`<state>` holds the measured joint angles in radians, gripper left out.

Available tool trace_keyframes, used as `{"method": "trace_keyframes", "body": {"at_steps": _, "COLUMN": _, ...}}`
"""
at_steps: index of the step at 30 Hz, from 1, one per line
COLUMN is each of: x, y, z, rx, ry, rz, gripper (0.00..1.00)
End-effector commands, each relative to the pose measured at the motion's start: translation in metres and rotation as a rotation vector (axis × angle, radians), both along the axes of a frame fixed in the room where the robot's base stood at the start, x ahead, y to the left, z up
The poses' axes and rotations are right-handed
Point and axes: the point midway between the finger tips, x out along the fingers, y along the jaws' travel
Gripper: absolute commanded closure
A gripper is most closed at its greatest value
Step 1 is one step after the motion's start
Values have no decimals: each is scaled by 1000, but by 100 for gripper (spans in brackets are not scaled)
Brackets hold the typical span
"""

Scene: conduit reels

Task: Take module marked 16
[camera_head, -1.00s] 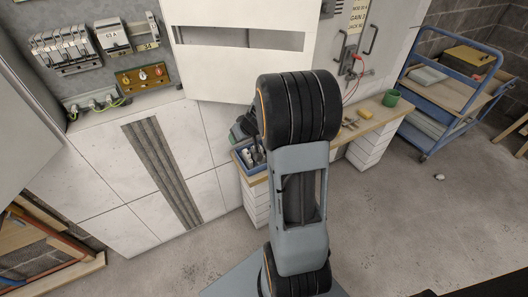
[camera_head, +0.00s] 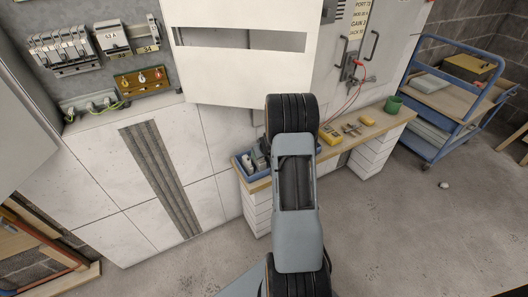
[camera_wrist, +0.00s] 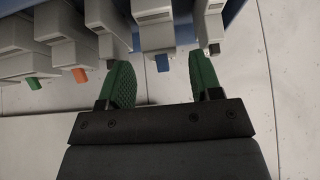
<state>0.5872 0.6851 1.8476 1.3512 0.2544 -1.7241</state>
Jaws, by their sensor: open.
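In the wrist view my gripper (camera_wrist: 162,78) is open, its two green-padded fingers apart. A grey module with a blue tab (camera_wrist: 155,38) stands just beyond and between the fingertips, and the gap looks empty. Another grey module with a dark tab (camera_wrist: 210,22) is by the right finger. To the left are grey modules with an orange tab (camera_wrist: 72,50) and a green tab (camera_wrist: 28,65). No marking 16 is readable on any of them. In the head view my arm hides my gripper beside the blue tray (camera_head: 245,174), which holds small grey parts.
The workbench (camera_head: 372,128) carries a yellow meter (camera_head: 329,134) and a green mug (camera_head: 393,104). Grey breakers (camera_head: 62,52) are mounted on the wall panel at upper left. A white cabinet (camera_head: 240,72) stands above the bench. A blue cart (camera_head: 440,130) stands at right.

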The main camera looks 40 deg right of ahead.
Motion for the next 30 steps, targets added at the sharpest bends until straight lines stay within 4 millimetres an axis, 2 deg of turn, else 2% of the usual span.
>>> {"method": "trace_keyframes", "body": {"at_steps": 3, "x": 7, "y": -1, "z": -14, "rx": -1, "ry": 0, "rz": 1, "gripper": 41}}
{"method": "trace_keyframes", "body": {"at_steps": 12, "x": 18, "y": -2, "z": -29, "rx": 0, "ry": 0, "rz": 1, "gripper": 41}}
{"method": "trace_keyframes", "body": {"at_steps": 30, "x": 23, "y": -3, "z": -33, "rx": 0, "ry": 0, "rz": 1, "gripper": 41}}
